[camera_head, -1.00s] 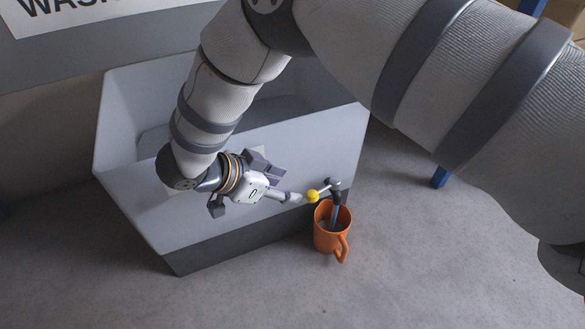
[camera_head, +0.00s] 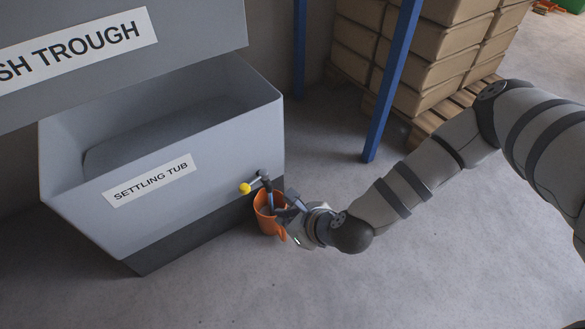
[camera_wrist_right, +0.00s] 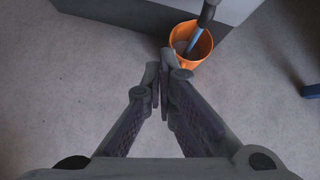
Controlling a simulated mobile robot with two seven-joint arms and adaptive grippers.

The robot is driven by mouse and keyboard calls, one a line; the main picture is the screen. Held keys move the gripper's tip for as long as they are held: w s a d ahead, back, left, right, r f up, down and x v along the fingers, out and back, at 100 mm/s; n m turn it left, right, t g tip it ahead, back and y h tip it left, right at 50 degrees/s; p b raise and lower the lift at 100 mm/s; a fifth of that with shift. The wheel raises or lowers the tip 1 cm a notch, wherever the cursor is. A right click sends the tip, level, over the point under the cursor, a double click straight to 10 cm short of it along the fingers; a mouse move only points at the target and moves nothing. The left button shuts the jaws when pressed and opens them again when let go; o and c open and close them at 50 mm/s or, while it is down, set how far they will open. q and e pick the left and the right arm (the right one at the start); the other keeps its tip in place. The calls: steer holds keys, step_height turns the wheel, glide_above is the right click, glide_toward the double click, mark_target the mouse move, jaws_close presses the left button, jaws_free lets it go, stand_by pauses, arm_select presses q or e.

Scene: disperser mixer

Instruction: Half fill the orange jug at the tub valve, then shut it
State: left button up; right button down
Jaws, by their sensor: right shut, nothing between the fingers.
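The orange jug (camera_head: 264,223) stands on the floor at the front right corner of the settling tub (camera_head: 200,215), under the valve (camera_head: 265,181). The valve's lever points left and ends in a yellow knob (camera_head: 245,188). My right gripper (camera_head: 284,207) is just right of the jug and overlaps its edge in the head view. In the right wrist view, its fingertips (camera_wrist_right: 161,75) are together and empty, just short of the jug (camera_wrist_right: 206,48). The dark spout (camera_wrist_right: 207,13) reaches over the jug. A bluish streak runs into it; I cannot tell whether it is liquid. My left gripper is out of view.
A wash trough (camera_head: 170,50) is above the tub at the upper left. A blue post (camera_head: 390,85) and stacked brown boxes (camera_head: 440,60) on a pallet (camera_head: 430,122) stand at the back right. The floor in front is clear.

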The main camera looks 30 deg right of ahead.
mark_target(253, 183)
arm_select(q)
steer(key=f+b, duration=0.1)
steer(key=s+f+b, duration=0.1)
steer(key=b, duration=0.1)
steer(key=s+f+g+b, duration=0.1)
steer(key=b, duration=0.1)
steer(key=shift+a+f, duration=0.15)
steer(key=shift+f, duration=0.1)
arm_select(e)
steer(key=w+a+f, duration=0.1)
steer(key=w+f, duration=0.1)
steer(key=w, duration=0.3)
steer(key=w+a+f+m, duration=0.1)
steer(key=w+f, duration=0.2)
steer(key=w, duration=0.3)
steer(key=shift+w+f+t, duration=0.15)
steer(key=shift+f+t, duration=0.15)
steer(key=shift+w+a+m+h, duration=0.5)
steer(key=shift+w+a+m, duration=0.2)
steer(key=shift+w, duration=0.1)
steer(key=shift+s, duration=0.1)
